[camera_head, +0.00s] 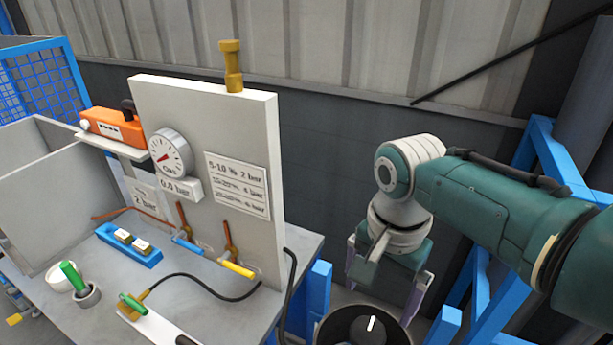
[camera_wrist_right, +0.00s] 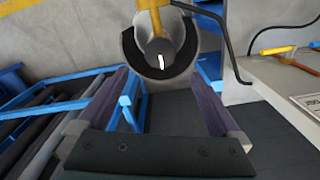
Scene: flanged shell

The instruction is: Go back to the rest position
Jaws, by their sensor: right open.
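My right gripper (camera_head: 380,295) hangs from the teal arm at the right in the head view, fingers pointing down and apart, with nothing between them. It is above a round container with a black inside (camera_head: 335,328), at the bottom edge. In the right wrist view my right gripper (camera_wrist_right: 160,75) shows two open purple-grey fingers. Beyond their tips is the grey round container (camera_wrist_right: 136,62), with a dark round piece bearing a white mark (camera_wrist_right: 160,60) inside. A yellow stem (camera_wrist_right: 150,18) shows over it. My left gripper is not in view.
A grey bench (camera_head: 205,300) holds an upright panel (camera_head: 230,125) with a gauge (camera_head: 168,153) and a brass fitting (camera_head: 232,65) on top. Hoses, a blue block (camera_head: 130,245) and green-handled tools lie there. Blue frames (camera_head: 560,160) stand behind my right arm. A corrugated wall closes the back.

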